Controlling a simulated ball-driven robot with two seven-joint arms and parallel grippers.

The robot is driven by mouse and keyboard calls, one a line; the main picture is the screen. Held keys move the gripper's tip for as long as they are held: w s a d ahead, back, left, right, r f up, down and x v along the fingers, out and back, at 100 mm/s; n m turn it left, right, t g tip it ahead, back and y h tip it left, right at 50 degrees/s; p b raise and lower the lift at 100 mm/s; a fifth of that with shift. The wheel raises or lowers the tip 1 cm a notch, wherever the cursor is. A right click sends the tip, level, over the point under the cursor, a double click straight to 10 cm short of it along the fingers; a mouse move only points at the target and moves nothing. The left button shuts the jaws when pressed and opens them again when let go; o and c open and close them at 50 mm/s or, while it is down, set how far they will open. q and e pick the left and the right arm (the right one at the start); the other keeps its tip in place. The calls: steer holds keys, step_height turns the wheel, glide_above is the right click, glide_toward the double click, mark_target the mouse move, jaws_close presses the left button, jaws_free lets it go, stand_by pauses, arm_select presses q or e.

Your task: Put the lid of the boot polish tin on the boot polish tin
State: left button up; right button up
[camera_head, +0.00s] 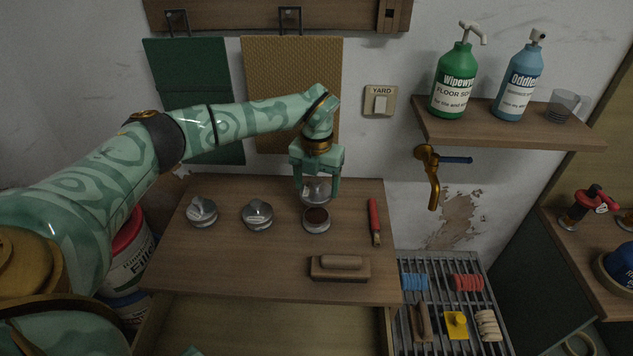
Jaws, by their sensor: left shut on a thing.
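The boot polish tin (317,226) stands on the wooden worktop, open at the top, with dark brown polish showing inside. My left gripper (317,198) points down just behind and above it in the picture. It is shut on a grey metal, disc-like thing, which looks like the lid (315,188) of the tin. The lid is between the fingers and partly hidden by them. It shows above the tin's far rim; I cannot tell the exact height gap.
Two closed metal tins (202,213) (257,216) stand left of the open tin. A red-handled tool (375,221) lies to its right, and a wooden brush (340,268) lies in front. A drawer (265,325) is open below the worktop. A slatted rack (443,305) is at lower right.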

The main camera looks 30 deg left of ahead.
mark_target(317, 215)
arm_select(q)
steer(key=shift+r, duration=0.1)
steer(key=shift+f, duration=0.25)
steer(key=shift+f+b, duration=0.7)
steer(key=shift+f, duration=2.25)
steer(key=shift+r+p, duration=0.1)
steer(key=shift+p, duration=0.25)
steer(key=shift+f, duration=0.55)
steer(key=shift+f+p, duration=0.35)
steer(key=shift+p, duration=0.05)
steer(key=o, duration=1.7)
